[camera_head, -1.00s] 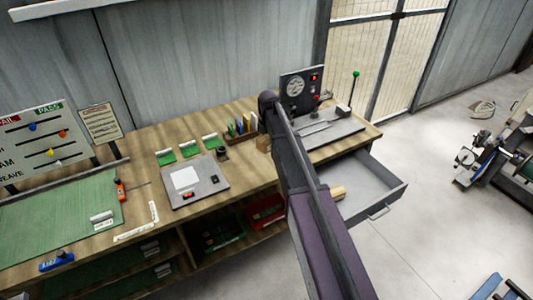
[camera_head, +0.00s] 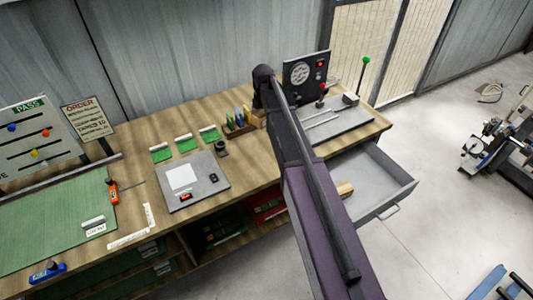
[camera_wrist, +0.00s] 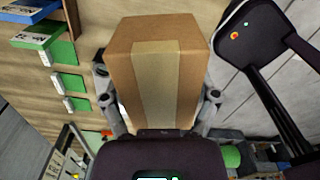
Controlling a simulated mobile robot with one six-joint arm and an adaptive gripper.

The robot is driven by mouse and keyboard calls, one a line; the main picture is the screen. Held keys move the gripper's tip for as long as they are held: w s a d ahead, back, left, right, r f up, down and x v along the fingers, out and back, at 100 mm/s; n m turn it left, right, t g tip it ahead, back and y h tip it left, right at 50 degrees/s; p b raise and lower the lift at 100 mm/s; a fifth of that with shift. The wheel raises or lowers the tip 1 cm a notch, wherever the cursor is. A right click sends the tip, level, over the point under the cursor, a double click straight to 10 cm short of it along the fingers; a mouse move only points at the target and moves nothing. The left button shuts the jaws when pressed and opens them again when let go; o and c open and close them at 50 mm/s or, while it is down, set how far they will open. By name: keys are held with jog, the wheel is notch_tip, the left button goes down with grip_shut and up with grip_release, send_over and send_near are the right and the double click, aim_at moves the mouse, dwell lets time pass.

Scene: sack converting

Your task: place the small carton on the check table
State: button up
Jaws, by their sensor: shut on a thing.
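The small carton (camera_wrist: 187,75) is a brown cardboard box with a paler tape strip down its face. It fills the middle of the wrist view. My gripper (camera_wrist: 157,94) is shut on it, one finger at each side. No label shows whether this is the check table; whether carton and top touch cannot be told.
On the table are a grey scale-like plate (camera_head: 193,182), green-and-white cards (camera_head: 185,144), a folder rack (camera_head: 238,126), a green mat (camera_head: 50,220) and a gauge device (camera_head: 305,80). A grey drawer (camera_head: 385,190) stands open at the right. Bare wood lies around the plate.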

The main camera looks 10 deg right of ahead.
jog(key=shift+d, duration=0.2)
jog(key=shift+s+d+f+b, duration=0.15)
jog(key=shift+s+f+b, duration=0.2)
jog(key=shift+f+b, duration=0.1)
jog(key=s+d+f+m+b, duration=0.3)
jog(key=s+d+f+b, duration=0.1)
jog(key=s+f+b, duration=1)
jog(key=shift+s, duration=0.35)
jog(key=shift+w, duration=0.1)
jog(key=b, duration=0.2)
send_over(266, 157)
jog(key=shift+f, duration=0.75)
